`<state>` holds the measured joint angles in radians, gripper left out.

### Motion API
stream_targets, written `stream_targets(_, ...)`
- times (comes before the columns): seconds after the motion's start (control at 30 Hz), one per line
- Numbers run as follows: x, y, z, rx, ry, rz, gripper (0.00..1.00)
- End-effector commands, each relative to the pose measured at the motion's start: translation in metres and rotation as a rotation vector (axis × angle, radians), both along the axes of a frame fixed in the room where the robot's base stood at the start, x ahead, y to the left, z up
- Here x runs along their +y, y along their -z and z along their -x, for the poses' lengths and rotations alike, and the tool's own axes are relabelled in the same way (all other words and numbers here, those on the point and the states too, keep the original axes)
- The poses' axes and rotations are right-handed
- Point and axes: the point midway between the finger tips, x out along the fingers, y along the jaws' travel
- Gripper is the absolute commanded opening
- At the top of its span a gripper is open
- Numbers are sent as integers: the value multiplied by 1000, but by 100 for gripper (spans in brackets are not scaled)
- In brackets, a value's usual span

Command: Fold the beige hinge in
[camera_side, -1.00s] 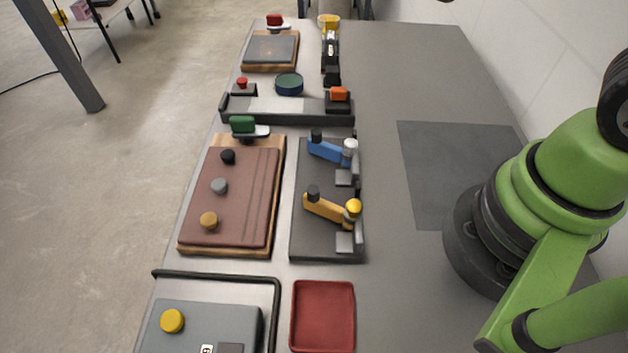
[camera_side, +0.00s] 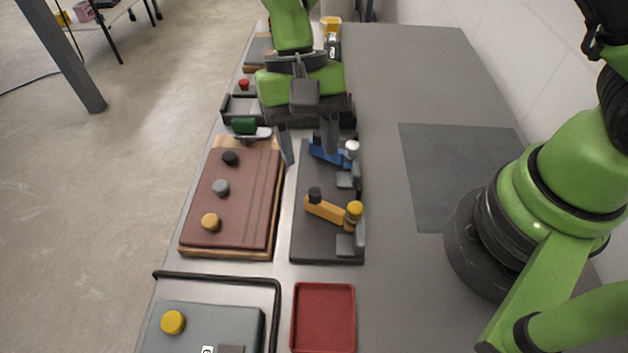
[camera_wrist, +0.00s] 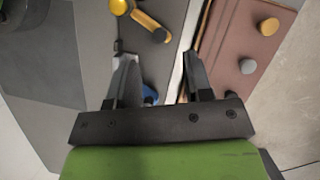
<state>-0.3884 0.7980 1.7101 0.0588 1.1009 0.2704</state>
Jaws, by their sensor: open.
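Two hinge arms lie on a dark board (camera_side: 312,240). One is tan-orange (camera_side: 325,209), with a black knob at its left end and a yellow knob at its right; I see no other arm closer to beige. It also shows at the top of the wrist view (camera_wrist: 150,22). The other is blue (camera_side: 325,153), with a white knob; in the wrist view it is mostly hidden behind my finger (camera_wrist: 150,95). My gripper (camera_side: 308,150) is open and empty, above the far end of the board near the blue arm. The tan-orange arm is nearer the camera, clear of my fingers.
A brown panel (camera_side: 240,205) with several knobs lies left of the board. A green-handled piece (camera_side: 245,126) sits at its far end. A red tray (camera_side: 323,318) and a grey box (camera_side: 210,325) are nearer.

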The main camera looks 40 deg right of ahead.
Motion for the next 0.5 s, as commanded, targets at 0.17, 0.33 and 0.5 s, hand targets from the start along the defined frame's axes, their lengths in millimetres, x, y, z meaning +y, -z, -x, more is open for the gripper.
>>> stream_targets(0.17, 5, 32, 13, 4, -2, 2, 46)
stream_targets(0.33, 9, 52, 20, 2, -1, 1, 46)
stream_targets(0.5, 10, 60, 23, 0, 1, 2, 46)
